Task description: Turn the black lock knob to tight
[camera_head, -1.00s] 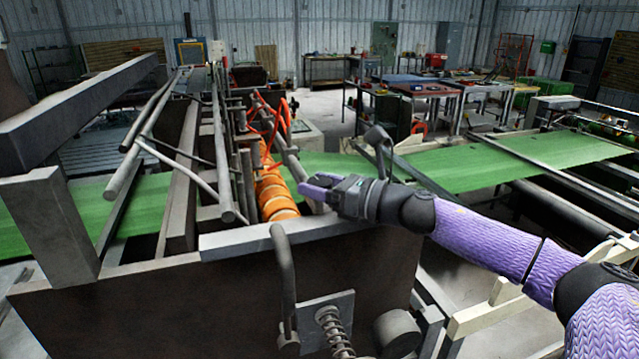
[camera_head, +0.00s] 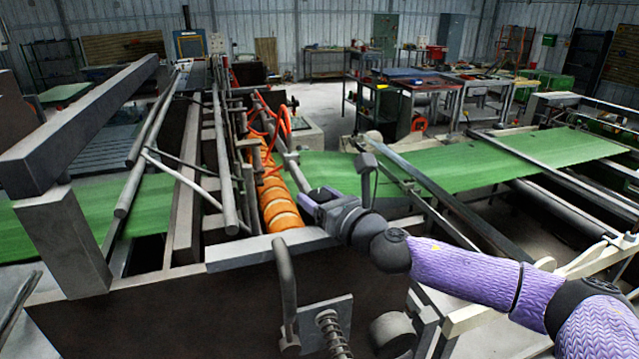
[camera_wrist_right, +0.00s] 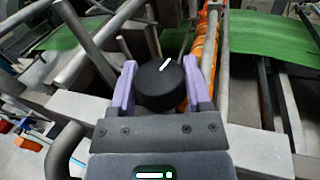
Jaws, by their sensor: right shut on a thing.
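The black lock knob (camera_wrist_right: 159,84) shows in the right wrist view as a round black disc with a white mark on its face, the mark slanting up to the right. My right gripper (camera_wrist_right: 161,88) has its two purple fingers on either side of the knob and is shut on it. In the head view my right gripper (camera_head: 312,200) is at the machine's near end, above the grey frame edge. The knob itself is hidden there behind the gripper. My left gripper is in neither view.
Orange rollers (camera_head: 279,205) lie just left of my right gripper. Green sheet (camera_head: 480,165) runs across the machine. A grey frame beam (camera_head: 262,250) and an upright curved bar (camera_head: 284,275) stand near the gripper. Workbenches are far behind.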

